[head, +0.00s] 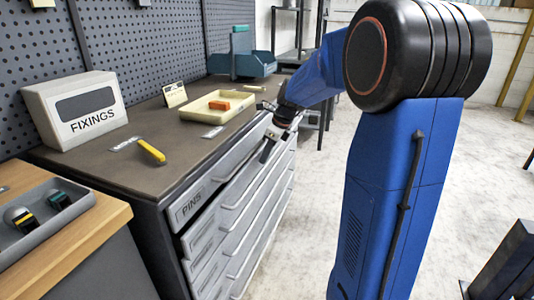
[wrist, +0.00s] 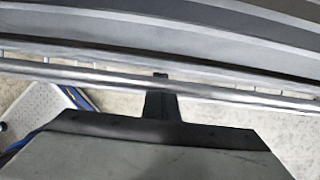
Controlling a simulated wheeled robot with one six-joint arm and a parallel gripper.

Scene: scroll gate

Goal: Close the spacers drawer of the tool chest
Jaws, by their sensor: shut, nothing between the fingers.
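The grey tool chest (head: 145,190) stands in the middle of the head view, its stacked drawers facing right. The top drawer (head: 190,207) is labelled PINS. The labels below it are too small to read, so I cannot tell which drawer is the spacers one. A drawer just under the top seems to stand out a little. My gripper (head: 268,150) is shut and empty at the far part of the upper drawer fronts. In the wrist view its dark fingers (wrist: 160,100) overlap a long metal handle bar (wrist: 245,97); I cannot tell whether they touch.
A wooden bench (head: 100,225) stands at near left. The floor (head: 300,230) right of the drawers is clear.

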